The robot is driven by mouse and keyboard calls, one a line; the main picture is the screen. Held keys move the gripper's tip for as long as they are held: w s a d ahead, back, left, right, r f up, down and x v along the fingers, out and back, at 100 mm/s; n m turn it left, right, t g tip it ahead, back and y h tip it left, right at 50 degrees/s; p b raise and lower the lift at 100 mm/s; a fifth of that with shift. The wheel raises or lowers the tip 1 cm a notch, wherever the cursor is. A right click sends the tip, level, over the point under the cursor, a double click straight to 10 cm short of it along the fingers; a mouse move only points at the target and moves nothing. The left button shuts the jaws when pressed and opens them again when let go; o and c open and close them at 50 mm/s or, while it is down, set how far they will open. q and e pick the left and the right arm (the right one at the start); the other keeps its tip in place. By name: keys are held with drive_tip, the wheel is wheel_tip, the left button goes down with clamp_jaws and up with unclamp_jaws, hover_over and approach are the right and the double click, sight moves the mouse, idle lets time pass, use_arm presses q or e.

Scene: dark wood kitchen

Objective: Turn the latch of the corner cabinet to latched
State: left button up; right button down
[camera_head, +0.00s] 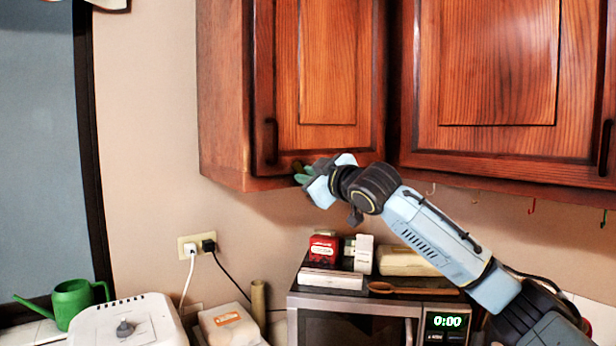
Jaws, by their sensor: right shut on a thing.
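The corner cabinet (327,60) hangs on the wall, with a reddish-brown wood door that looks closed. A dark vertical handle (271,141) is at the door's lower left. My right gripper (303,174) reaches up from the lower right to the door's bottom edge, right of the handle. It is shut on the latch (298,166), a small brownish piece of which only a bit shows above the fingertips. The gripper hides most of the latch, so I cannot tell which way it points. My left gripper is out of view.
A second wall cabinet (498,60) hangs to the right, with small hooks beneath it. Below my arm stands a microwave (350,303) with boxes and a wooden spoon (410,290) on top. A green watering can (75,298) is at the lower left. The wall left of the cabinet is clear.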

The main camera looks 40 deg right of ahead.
drive_tip(key=shift+d+r+m+p, duration=0.1)
drive_tip(key=shift+d+m+p, duration=0.15)
drive_tip(key=shift+m, duration=1.45)
drive_tip(key=shift+d+r+m+p, duration=0.1)
drive_tip(key=shift+d+m, duration=0.25)
drive_tip(key=shift+m, duration=1.35)
drive_tip(key=c, duration=1.4)
unclamp_jaws()
drive_tip(key=s+b, duration=0.5)
drive_tip(key=s, duration=0.8)
drive_tip(key=shift+s+b, duration=0.25)
drive_tip(key=shift+b, duration=0.05)
